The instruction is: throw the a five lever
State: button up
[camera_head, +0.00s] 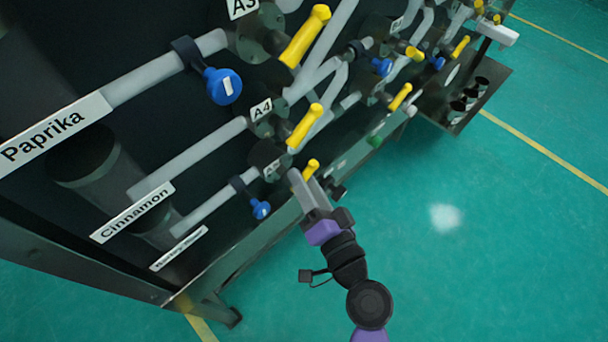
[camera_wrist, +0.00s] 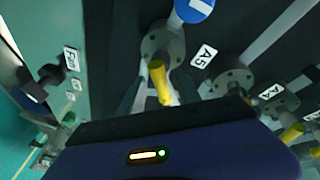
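The A5 lever is a short yellow handle (camera_wrist: 159,82) on a grey round valve flange, beside the A5 label (camera_wrist: 204,57) in the wrist view. In the head view its yellow tip (camera_head: 312,168) shows just beyond my gripper (camera_head: 299,182). In the wrist view my gripper (camera_wrist: 158,90) is open, with one dark finger on each side of the lever. There seem to be small gaps between fingers and handle; contact is unclear. The lever's root and the valve are partly hidden by my gripper in the head view.
The A4 lever (camera_head: 305,127) and A3 lever (camera_head: 305,36) sit above on the same panel. Grey pipes, a blue tag (camera_head: 260,209) and a larger blue tag (camera_head: 223,86) are close by. Green floor (camera_head: 480,240) is clear to the right.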

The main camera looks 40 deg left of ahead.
jog(key=shift+w+a, duration=0.2)
jog(key=shift+a, duration=0.45)
